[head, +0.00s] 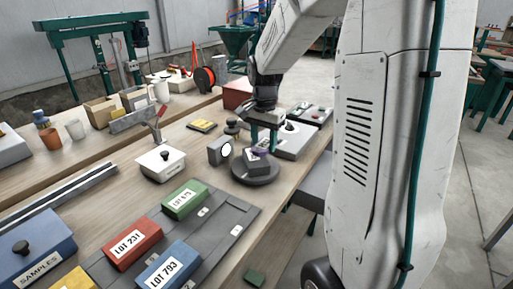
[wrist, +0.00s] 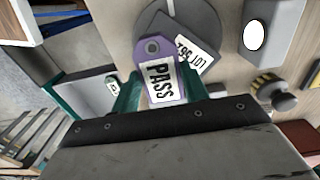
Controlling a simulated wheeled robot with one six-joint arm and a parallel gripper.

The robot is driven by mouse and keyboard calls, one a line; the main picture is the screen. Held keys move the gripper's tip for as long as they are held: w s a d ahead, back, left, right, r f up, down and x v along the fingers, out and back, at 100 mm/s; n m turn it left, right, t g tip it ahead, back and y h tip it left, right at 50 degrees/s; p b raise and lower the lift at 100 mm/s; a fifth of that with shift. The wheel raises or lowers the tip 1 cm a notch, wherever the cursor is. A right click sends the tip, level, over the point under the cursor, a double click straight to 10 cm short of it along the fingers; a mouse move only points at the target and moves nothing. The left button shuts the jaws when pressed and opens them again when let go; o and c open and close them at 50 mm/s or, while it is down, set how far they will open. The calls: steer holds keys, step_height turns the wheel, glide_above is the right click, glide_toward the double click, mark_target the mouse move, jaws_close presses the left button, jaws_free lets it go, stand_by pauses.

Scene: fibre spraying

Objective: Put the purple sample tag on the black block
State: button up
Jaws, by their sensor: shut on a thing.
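The purple sample tag (wrist: 153,48) has a white PASS label and a hole at its far end. My gripper (wrist: 158,90) is shut on it, with a teal finger on each side. In the head view, my gripper (head: 264,138) is over the round dark disc, and a little of the purple tag (head: 261,151) shows beneath it. The black block (wrist: 208,55), with an upside-down LOT label, lies on the disc; it also shows in the head view (head: 252,165). The tag overlaps the block's left part in the wrist view. I cannot tell whether they touch.
The round disc (head: 256,180) stands near the table's right edge. A grey stand with a white round face (head: 219,150) is left of it, and a grey device (head: 295,143) is behind it. Red, green and blue LOT boxes lie in front on a grey mat (head: 222,222).

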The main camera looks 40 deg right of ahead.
mark_target(255, 147)
steer(key=w, duration=0.3)
steer(key=shift+w+a+f, duration=0.1)
steer(key=shift+a+f, duration=0.05)
steer(key=shift+a, duration=0.15)
steer(key=shift+f, duration=1.75)
steer(key=shift+f, duration=0.15)
steer(key=o, duration=1)
steer(key=shift+c, duration=0.2)
